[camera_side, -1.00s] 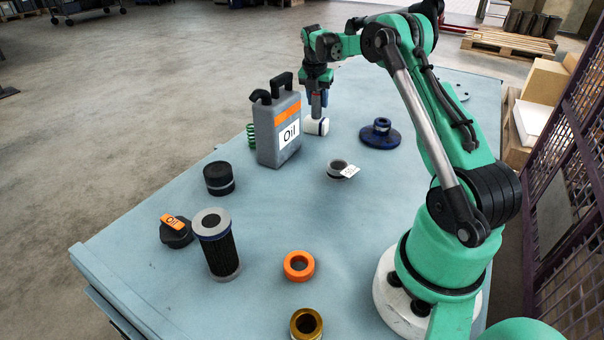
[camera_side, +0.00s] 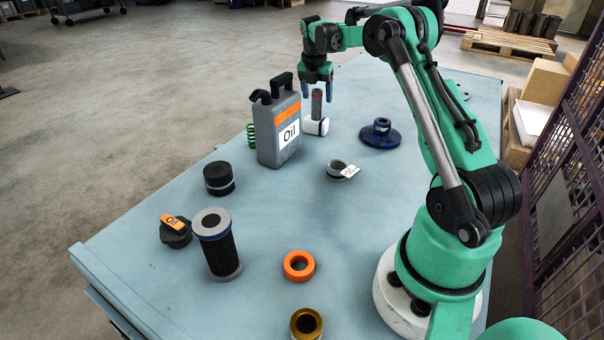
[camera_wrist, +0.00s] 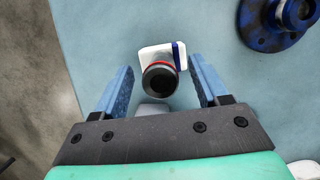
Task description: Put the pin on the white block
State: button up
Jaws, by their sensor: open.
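The pin (camera_side: 317,104) is a grey upright cylinder standing on the white block (camera_side: 316,127), behind and right of the oil can. In the wrist view the pin's dark hollow top (camera_wrist: 160,79) shows with a red ring around it, over the white block (camera_wrist: 150,52) with its blue strip. My gripper (camera_side: 318,97) is open above the block, its blue fingers on either side of the pin's upper part. In the wrist view the fingers of my gripper (camera_wrist: 160,88) stand apart from the pin with gaps on both sides.
The grey oil can (camera_side: 278,122) stands close to the left of the block, with a green spring (camera_side: 252,135) beside it. A blue flanged part (camera_side: 381,134) lies to the right. A grey ring with a tag (camera_side: 340,170) is in front. The table between is clear.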

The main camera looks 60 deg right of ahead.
jog(key=w+v, duration=0.1)
jog(key=v, duration=0.9)
jog(key=a+r+m+t, duration=0.1)
jog(key=a+m, duration=0.1)
jog(key=a, duration=0.2)
jog(key=a+m, duration=0.2)
jog(key=a, duration=0.2)
jog(key=a+r+m+t, duration=0.1)
jog(key=a+m, duration=0.1)
jog(key=a, duration=0.3)
jog(key=shift+s+r+m+t, duration=0.3)
jog(key=shift+s+r+m, duration=0.05)
jog(key=shift+m, duration=0.05)
jog(key=s+a+f+m+t+y, duration=0.1)
jog(key=s+a+f+m+t, duration=0.1)
jog(key=s+a+m, duration=0.3)
jog(key=s+a+f+m+t+y, duration=0.2)
jog(key=s+a+f+m, duration=0.3)
jog(key=a+m, duration=0.3)
jog(key=a, duration=0.4)
jog(key=shift+f, duration=0.2)
